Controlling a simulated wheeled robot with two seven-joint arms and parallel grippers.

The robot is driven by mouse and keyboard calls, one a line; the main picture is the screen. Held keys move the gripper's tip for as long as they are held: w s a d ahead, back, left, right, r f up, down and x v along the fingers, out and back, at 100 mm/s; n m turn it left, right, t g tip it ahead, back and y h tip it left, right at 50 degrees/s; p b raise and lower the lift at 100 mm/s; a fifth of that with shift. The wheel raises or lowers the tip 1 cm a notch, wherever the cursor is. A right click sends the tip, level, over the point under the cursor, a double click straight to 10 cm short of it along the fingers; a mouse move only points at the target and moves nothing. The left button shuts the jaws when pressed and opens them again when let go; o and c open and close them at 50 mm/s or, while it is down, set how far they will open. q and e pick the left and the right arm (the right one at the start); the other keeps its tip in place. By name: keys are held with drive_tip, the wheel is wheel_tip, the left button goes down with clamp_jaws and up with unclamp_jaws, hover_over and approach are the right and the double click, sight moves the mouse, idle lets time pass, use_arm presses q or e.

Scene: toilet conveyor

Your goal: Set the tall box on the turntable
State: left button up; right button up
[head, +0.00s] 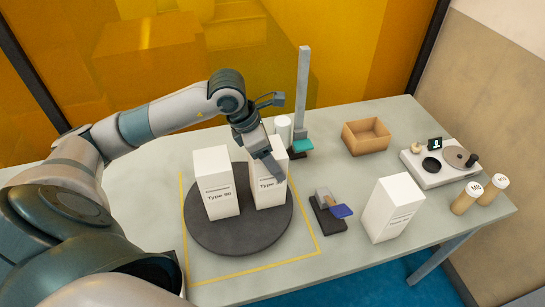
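A tall white box (216,190) with a printed "Type" label stands upright on the left part of the dark round turntable (240,240). A second tall white box (270,195) stands upright on the turntable's right part. A third white box (392,210) stands on the table to the right, off the turntable. My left gripper (272,170) points down at the upper part of the second box and hides part of its label. Its fingers overlap the box in view, so I cannot tell whether they grip it. My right gripper is not in view.
A yellow line frames the turntable. A post stand with a green platform (301,145) and a white cylinder (283,128) are behind it. A small dark device (328,213), an open brown box (367,137), a white instrument (438,165) and two tan bottles (467,198) stand rightward.

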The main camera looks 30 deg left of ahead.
use_arm(q)
drive_tip(key=o, duration=1.7)
drive_tip(key=b+v, duration=0.2)
drive_tip(key=v, duration=1)
drive_tip(key=shift+r+b, duration=0.1)
drive_tip(key=shift+b, duration=0.2)
